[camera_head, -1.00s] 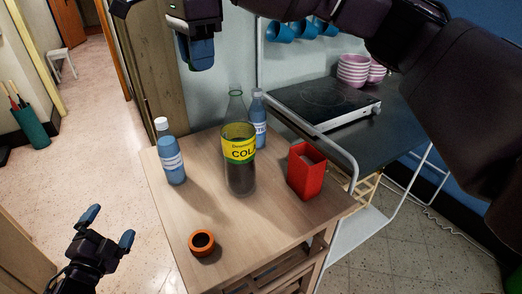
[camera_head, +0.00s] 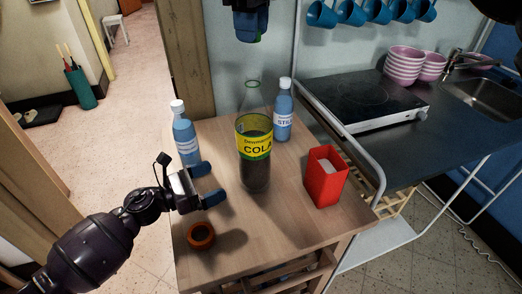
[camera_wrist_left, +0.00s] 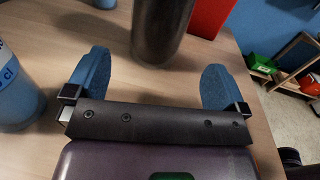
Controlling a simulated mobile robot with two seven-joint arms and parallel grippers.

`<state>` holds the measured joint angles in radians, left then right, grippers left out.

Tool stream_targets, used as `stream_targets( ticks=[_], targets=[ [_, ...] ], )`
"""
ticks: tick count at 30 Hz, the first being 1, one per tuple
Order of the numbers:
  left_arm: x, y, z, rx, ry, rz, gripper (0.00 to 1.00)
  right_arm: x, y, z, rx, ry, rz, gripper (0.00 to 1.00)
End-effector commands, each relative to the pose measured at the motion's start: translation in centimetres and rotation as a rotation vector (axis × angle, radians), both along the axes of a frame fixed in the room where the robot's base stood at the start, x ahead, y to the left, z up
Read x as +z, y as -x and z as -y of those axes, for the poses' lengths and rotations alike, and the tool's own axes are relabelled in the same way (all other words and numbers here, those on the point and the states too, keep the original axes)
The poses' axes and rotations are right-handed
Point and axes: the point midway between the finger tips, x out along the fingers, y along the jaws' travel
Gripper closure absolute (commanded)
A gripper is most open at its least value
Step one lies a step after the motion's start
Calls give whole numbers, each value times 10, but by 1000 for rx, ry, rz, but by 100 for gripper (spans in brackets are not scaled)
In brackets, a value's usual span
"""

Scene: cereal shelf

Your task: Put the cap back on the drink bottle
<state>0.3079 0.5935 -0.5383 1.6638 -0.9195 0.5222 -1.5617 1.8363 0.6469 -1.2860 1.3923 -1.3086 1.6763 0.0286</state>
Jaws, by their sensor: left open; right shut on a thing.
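The cola bottle (camera_head: 254,165) stands upright on the wooden table, dark below, with a yellow-green label and a clear uncapped neck. My left gripper (camera_head: 209,183) is open and empty to its left, fingers pointing towards it but apart from it. In the left wrist view the bottle's dark lower part (camera_wrist_left: 160,30) shows ahead, between the spread blue fingers. I see no separate cap on the table.
Two blue capped bottles stand at left (camera_head: 186,140) and behind right (camera_head: 283,115). A cooktop counter (camera_head: 365,105) adjoins the table (camera_head: 265,225) on the right.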

Motion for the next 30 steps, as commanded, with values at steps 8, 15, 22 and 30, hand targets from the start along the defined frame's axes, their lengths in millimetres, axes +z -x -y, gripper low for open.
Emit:
stream_targets(
  ticks=[8, 15, 22, 30],
  targets=[
    [0, 1, 1, -7, -29, 63, 0, 0, 0, 0, -38, 0, 0, 89],
    [1, 1, 1, -6, -27, 61, 0, 0, 0, 0, -36, 0, 0, 89],
    [1, -6, 15, -8, -25, 60, 0, 0, 0, 0, -36, 0, 0, 89],
    [1, -24, 53, -7, -26, 61, 0, 0, 0, 0, -35, 0, 0, 89]
  ],
)
